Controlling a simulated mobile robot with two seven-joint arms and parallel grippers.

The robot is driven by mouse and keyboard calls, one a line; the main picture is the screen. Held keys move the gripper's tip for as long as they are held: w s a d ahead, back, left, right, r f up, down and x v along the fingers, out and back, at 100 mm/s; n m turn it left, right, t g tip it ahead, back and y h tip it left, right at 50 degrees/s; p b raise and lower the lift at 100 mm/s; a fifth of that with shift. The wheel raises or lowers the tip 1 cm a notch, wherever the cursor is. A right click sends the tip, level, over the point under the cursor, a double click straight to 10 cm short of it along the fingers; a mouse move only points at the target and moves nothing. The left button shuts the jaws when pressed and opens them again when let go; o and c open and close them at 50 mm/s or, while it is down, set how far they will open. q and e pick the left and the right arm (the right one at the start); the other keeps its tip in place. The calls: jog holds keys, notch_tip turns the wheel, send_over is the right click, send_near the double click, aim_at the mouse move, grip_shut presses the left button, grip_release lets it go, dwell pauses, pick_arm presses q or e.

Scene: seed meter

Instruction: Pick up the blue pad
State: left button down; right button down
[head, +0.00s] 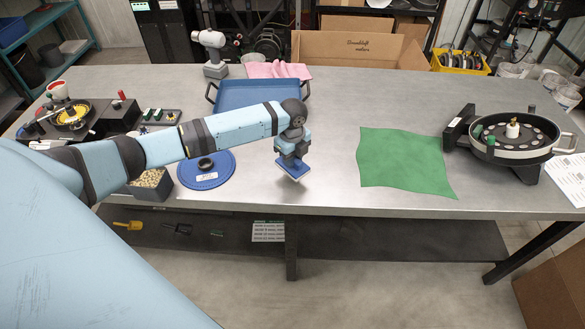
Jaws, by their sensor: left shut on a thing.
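The blue pad (293,171) is a small flat dark-blue piece with a pale lower edge. It is tilted and held by my left gripper (291,160), near the front middle of the table. My left gripper is shut on it, pointing down. The pad appears to be above the table near its front edge; the exact gap cannot be told. The fingertips are partly hidden by the pad and gripper body. My right gripper is not in view.
The metal table (330,110) holds a blue tray (245,93), a round blue lid (207,178) and a green cloth (405,162). A seed meter disc (515,130) stands at right. A container of pale grains (150,187) stands at left.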

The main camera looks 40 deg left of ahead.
pick_arm(q)
notch_tip(320, 180, up, 15)
jog(key=b, duration=0.1)
jog(key=shift+f, duration=0.2)
